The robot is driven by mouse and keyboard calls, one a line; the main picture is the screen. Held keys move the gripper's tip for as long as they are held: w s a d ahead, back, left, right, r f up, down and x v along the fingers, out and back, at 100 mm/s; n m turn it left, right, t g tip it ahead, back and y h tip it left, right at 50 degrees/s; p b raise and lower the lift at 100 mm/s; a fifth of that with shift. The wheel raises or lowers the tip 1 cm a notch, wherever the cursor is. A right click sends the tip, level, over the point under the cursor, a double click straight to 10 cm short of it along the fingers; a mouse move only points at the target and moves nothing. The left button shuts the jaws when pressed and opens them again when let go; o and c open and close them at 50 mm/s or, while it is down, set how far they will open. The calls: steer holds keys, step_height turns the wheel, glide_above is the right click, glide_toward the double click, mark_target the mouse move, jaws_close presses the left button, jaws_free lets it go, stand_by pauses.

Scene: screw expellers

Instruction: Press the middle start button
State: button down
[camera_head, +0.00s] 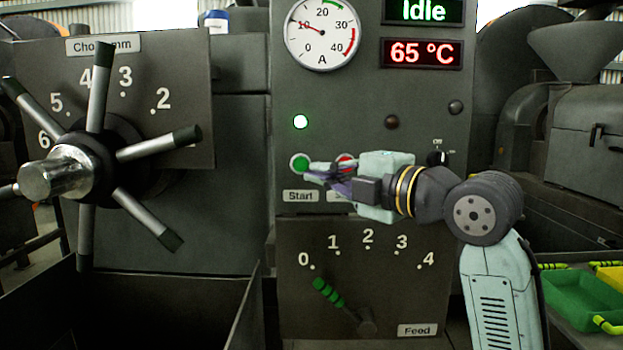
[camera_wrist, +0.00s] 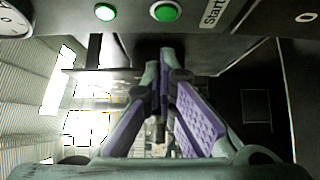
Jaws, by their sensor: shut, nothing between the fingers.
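The green start button (camera_head: 299,162) sits on the middle grey panel, above its "Start" label (camera_head: 299,196). It also shows at the top of the wrist view (camera_wrist: 166,11). My gripper (camera_head: 309,173) is shut and empty, its tips just right of and slightly below the button in the head view. In the wrist view, the purple-padded fingers (camera_wrist: 165,58) come together below the button, with a visible gap to it. Whether the tips touch the panel cannot be told. The display (camera_head: 424,11) reads "Idle", and a green lamp (camera_head: 300,122) is lit above the button.
A red button (camera_head: 345,160) right of start is partly hidden by my gripper. A spoked choke wheel (camera_head: 88,170) stands left. A green-handled feed lever (camera_head: 335,298) is below, a selector knob (camera_head: 437,158) to the right. A temperature display (camera_head: 421,53) reads 65 °C.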

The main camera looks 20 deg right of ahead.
steer(key=b+v, duration=0.1)
steer(key=v, duration=0.4)
steer(key=shift+s, duration=0.15)
stand_by(0.7)
